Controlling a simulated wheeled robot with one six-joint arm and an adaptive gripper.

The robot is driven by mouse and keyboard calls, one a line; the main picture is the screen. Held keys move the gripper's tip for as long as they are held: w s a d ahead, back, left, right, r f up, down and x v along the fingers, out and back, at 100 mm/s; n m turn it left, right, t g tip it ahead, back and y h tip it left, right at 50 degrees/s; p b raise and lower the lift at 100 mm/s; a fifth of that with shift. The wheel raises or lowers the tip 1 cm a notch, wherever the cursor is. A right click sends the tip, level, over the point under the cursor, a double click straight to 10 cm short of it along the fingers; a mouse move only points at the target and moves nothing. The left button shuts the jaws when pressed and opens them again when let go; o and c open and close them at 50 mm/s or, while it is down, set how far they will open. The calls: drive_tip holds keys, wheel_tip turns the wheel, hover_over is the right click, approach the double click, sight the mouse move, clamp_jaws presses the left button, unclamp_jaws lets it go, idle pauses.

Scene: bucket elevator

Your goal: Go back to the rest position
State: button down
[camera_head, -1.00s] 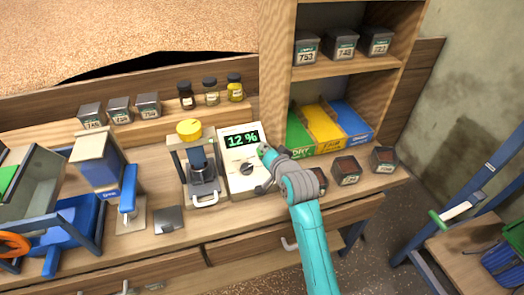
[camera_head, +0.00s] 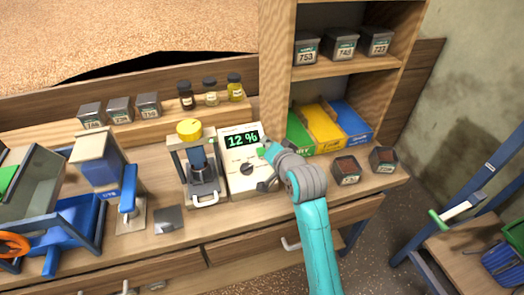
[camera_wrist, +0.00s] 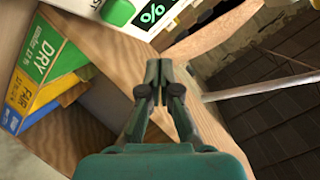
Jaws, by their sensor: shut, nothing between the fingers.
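My gripper (camera_wrist: 159,85) is shut and empty in the wrist view, its fingertips together above the bench's wooden surface. In the head view the wrist end of my teal and grey arm is beside the right edge of the white meter (camera_head: 240,178), whose display reads 12 %. The fingers are mostly hidden there. The meter also shows at the top of the wrist view (camera_wrist: 128,22), close beyond the fingertips. My arm covers part of the bench to the right of the meter.
Green, yellow (camera_head: 325,128) and blue trays stand in the shelf behind my arm. Dark sample boxes (camera_head: 347,170) sit to the right on the bench. A press with a yellow knob (camera_head: 189,130) stands left of the meter. A blue-framed table (camera_head: 470,240) is at the right.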

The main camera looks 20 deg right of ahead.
idle(0.4)
drive_tip(key=shift+n, duration=0.6)
drive_tip(key=s+f, duration=1)
drive_tip(key=shift+s+f, duration=0.1)
drive_tip(key=shift+s, duration=0.3)
drive_tip(key=s+f+n+h, duration=0.1)
drive_tip(key=s+f+n, duration=0.15)
drive_tip(key=s, duration=1.15)
drive_tip(key=s+f+n, duration=0.1)
drive_tip(key=s+f, duration=0.2)
drive_tip(key=s, duration=1.1)
drive_tip(key=s+r+n, duration=0.1)
drive_tip(key=s+r, duration=0.1)
drive_tip(key=s, duration=0.4)
drive_tip(key=s+r+n, duration=0.2)
drive_tip(key=s+r, duration=0.1)
drive_tip(key=s, duration=0.4)
drive_tip(key=shift+s+r, duration=0.2)
drive_tip(key=shift+r, duration=0.1)
drive_tip(key=shift+a, duration=0.1)
